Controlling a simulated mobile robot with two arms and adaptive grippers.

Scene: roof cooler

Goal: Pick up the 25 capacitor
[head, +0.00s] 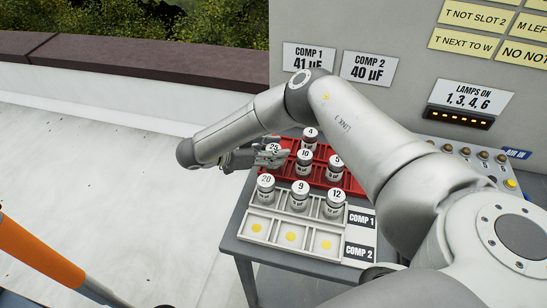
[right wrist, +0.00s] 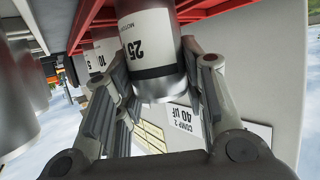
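The 25 capacitor (right wrist: 150,45) is a silver can with a white label, standing in the red tray (head: 328,180). In the head view its lid (head: 273,148) shows at the tray's left end, partly covered by my gripper. My right gripper (head: 268,155) reaches it from the left. In the right wrist view the fingers of my right gripper (right wrist: 158,85) are spread on both sides of the 25 can; a gap shows at the left finger, and contact on the right side is unclear. My left gripper is not in view.
Capacitors 4 (head: 310,138), 10 (head: 304,163) and 5 (head: 336,168) stand close by in the red tray. Capacitors 20 (head: 265,188), 9 (head: 299,195) and 12 (head: 334,203) stand in the grey tray (head: 275,238) in front. A cabinet (head: 420,50) rises behind.

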